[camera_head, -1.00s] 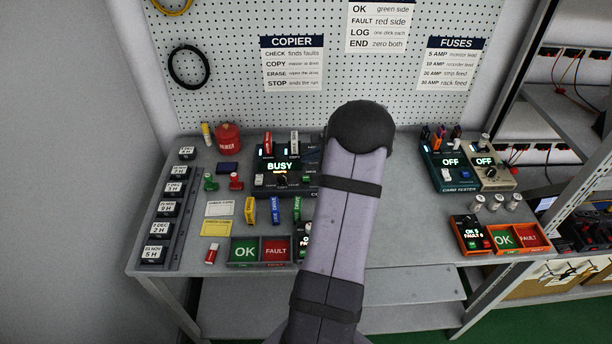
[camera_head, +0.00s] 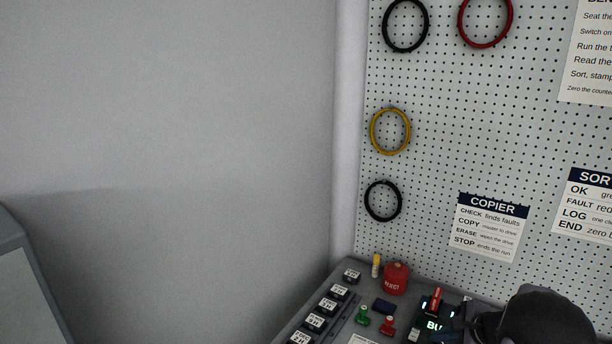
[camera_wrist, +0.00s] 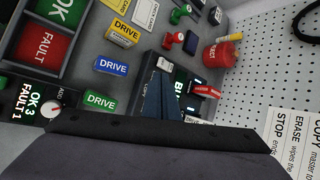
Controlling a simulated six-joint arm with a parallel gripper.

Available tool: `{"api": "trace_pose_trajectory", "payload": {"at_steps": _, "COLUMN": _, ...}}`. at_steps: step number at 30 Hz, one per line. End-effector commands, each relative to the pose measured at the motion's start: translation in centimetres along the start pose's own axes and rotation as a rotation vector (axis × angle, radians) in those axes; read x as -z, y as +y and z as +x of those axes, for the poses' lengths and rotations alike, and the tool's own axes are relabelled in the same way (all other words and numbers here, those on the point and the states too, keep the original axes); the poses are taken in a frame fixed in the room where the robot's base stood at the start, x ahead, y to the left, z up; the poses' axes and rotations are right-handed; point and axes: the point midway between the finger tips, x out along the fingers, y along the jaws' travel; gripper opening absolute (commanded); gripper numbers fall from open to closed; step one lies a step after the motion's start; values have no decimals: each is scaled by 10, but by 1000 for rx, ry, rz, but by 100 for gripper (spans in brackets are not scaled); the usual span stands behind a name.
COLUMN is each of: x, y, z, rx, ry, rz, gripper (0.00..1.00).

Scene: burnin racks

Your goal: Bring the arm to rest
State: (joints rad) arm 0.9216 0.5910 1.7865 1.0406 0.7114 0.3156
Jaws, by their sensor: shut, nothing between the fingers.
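My gripper (camera_wrist: 163,98) shows in the wrist view as dark blue-grey fingers, closed together with nothing between them. It hangs over the bench in front of the copier (camera_wrist: 181,82), whose lit screen is partly hidden by the fingers. In the head view only a dark rounded joint of my arm shows at the lower right, over the copier (camera_head: 433,324); the fingers cannot be made out there.
Yellow, blue (camera_wrist: 111,66) and green (camera_wrist: 99,101) drives lie near the fingers. The OK/FAULT tray (camera_wrist: 68,46) and counter (camera_wrist: 36,104) are left. A red reject can (camera_head: 396,279) stands by the pegboard (camera_head: 440,130). A row of dated blocks (camera_head: 314,323) lines the bench's left side.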

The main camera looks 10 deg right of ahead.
Motion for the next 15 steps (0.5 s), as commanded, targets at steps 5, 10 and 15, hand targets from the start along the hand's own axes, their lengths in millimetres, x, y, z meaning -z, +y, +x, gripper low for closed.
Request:
{"api": "trace_pose_trajectory", "payload": {"at_steps": 5, "x": -109, "y": 62, "z": 4, "rx": -219, "ry": -70, "rz": -422, "gripper": 0}}
{"api": "trace_pose_trajectory", "payload": {"at_steps": 10, "x": -185, "y": 147, "z": -18, "rx": -431, "ry": -148, "rz": -914, "gripper": 0}}
{"api": "trace_pose_trajectory", "payload": {"at_steps": 15, "x": -216, "y": 224, "z": -51, "rx": -602, "ry": -221, "rz": -1396, "gripper": 0}}
